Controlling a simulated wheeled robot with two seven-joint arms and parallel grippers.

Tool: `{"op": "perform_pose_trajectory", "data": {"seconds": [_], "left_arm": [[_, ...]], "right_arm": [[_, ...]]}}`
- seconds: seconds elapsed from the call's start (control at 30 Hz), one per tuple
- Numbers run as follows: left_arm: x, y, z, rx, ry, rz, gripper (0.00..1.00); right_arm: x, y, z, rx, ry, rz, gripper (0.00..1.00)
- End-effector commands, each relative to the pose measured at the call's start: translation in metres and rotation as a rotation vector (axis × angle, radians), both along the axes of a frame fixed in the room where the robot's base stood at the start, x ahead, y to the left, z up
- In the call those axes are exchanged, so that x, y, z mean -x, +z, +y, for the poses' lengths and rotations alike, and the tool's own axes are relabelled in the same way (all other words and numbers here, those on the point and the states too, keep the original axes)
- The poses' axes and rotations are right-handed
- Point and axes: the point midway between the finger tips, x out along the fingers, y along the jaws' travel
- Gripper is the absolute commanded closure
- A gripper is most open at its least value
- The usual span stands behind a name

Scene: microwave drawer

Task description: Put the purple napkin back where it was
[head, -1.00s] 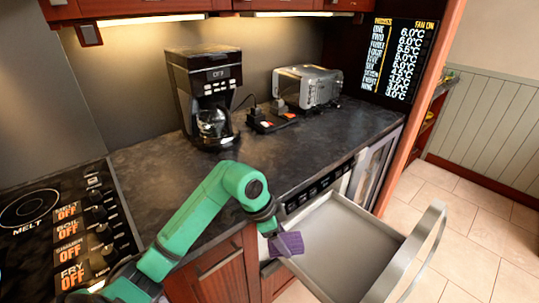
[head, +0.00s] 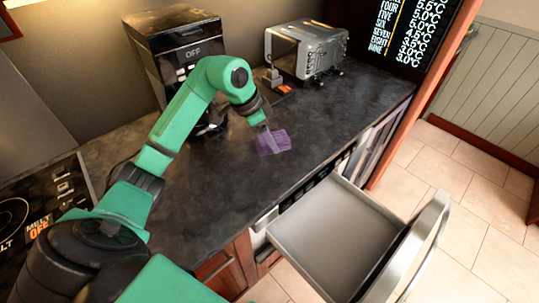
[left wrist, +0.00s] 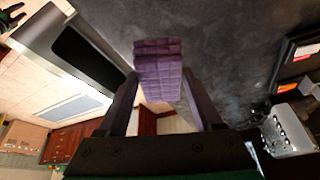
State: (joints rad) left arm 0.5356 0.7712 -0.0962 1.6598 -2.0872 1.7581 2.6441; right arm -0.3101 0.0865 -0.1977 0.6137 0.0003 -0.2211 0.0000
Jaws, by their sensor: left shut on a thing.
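The purple napkin (head: 273,142) is a folded, grid-patterned bundle. My left gripper (head: 269,135) is shut on it and holds it over the dark countertop (head: 205,190), between the coffee maker and the front edge. In the left wrist view the napkin (left wrist: 158,72) sits between the two fingers of the left gripper (left wrist: 160,84). The head view does not clearly show whether it touches the counter. The grey drawer (head: 335,235) below the counter is pulled open and looks empty inside. My right gripper is not recognisable in these frames.
The black coffee maker (head: 178,45) stands behind my left arm, which partly hides it. A silver toaster (head: 303,50) stands at the back right with a dark object beside it. The drawer's large curved handle (head: 428,235) sticks out over the tiled floor. The counter right of the napkin is clear.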

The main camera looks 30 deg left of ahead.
Motion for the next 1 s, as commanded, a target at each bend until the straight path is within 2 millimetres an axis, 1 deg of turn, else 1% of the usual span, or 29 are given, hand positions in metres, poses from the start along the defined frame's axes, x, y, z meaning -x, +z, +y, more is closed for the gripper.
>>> {"op": "perform_pose_trajectory", "data": {"seconds": [0.03, 0.1, 0.27, 0.4, 0.47, 0.73, 0.77, 0.8, 0.83, 1.0], "left_arm": [[0.001, -0.013, 0.000, 0.001, 0.000, 0.007, 0.85], [0.001, -0.031, 0.000, 0.001, -0.001, 0.005, 0.85], [0.001, -0.058, 0.000, 0.000, 0.000, 0.003, 0.85], [0.000, -0.082, 0.000, 0.001, 0.001, 0.001, 0.85], [0.000, -0.085, 0.000, 0.000, 0.000, -0.001, 0.85], [-0.001, -0.088, 0.000, -0.001, -0.001, -0.001, 0.85], [-0.001, -0.088, 0.000, -0.001, 0.000, -0.002, 0.21], [-0.001, -0.087, 0.000, 0.000, -0.001, -0.002, 0.06], [-0.001, -0.087, 0.000, -0.001, -0.001, -0.001, 0.03], [-0.001, -0.087, 0.000, 0.000, -0.001, -0.002, 0.03]], "right_arm": [[-0.001, 0.006, 0.000, 0.001, 0.000, -0.001, 0.50], [-0.003, 0.009, 0.000, 0.000, 0.000, -0.005, 0.50], [-0.012, 0.014, 0.002, -0.003, 0.000, -0.019, 0.50], [-0.013, 0.018, 0.005, -0.008, 0.000, -0.021, 0.50], [-0.013, 0.018, 0.006, -0.010, 0.000, -0.020, 0.50], [-0.012, 0.015, 0.010, -0.014, 0.000, -0.019, 0.50], [-0.012, 0.016, 0.010, -0.014, 0.000, -0.019, 0.50], [-0.012, 0.016, 0.010, -0.014, 0.000, -0.019, 0.50], [-0.012, 0.016, 0.010, -0.014, 0.000, -0.019, 0.50], [-0.011, 0.016, 0.009, -0.013, 0.001, -0.019, 0.50]]}}
